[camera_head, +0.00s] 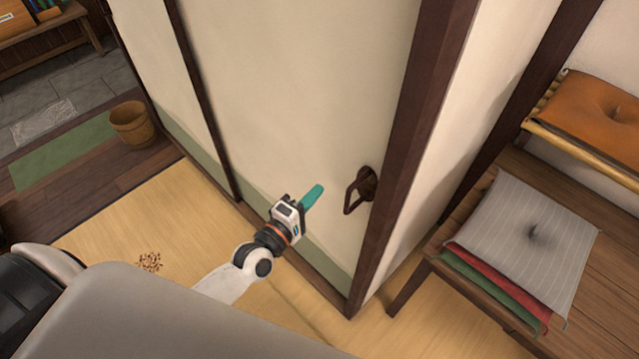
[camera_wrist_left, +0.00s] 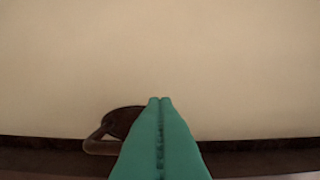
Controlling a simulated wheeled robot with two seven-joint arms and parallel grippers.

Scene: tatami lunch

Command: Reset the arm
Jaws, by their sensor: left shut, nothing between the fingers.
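My left gripper (camera_head: 314,195) has teal fingers and is in front of a cream sliding door panel (camera_head: 300,90). Its fingers are shut together and empty. In the left wrist view the teal fingers (camera_wrist_left: 160,100) meet along their middle and point at the cream panel. A dark door handle with a ring pull (camera_head: 360,189) is to the right of the fingertips, apart from them in the head view. The handle also shows in the left wrist view (camera_wrist_left: 118,124), partly hidden behind the fingers. My right gripper is not in view.
A dark wooden post (camera_head: 404,150) stands right of the handle. A wooden bench (camera_head: 498,180) with stacked cushions (camera_head: 525,240) is at the right. A wooden bucket (camera_head: 134,125) is at the left. Brown bits (camera_head: 149,261) lie on the tatami (camera_head: 130,215).

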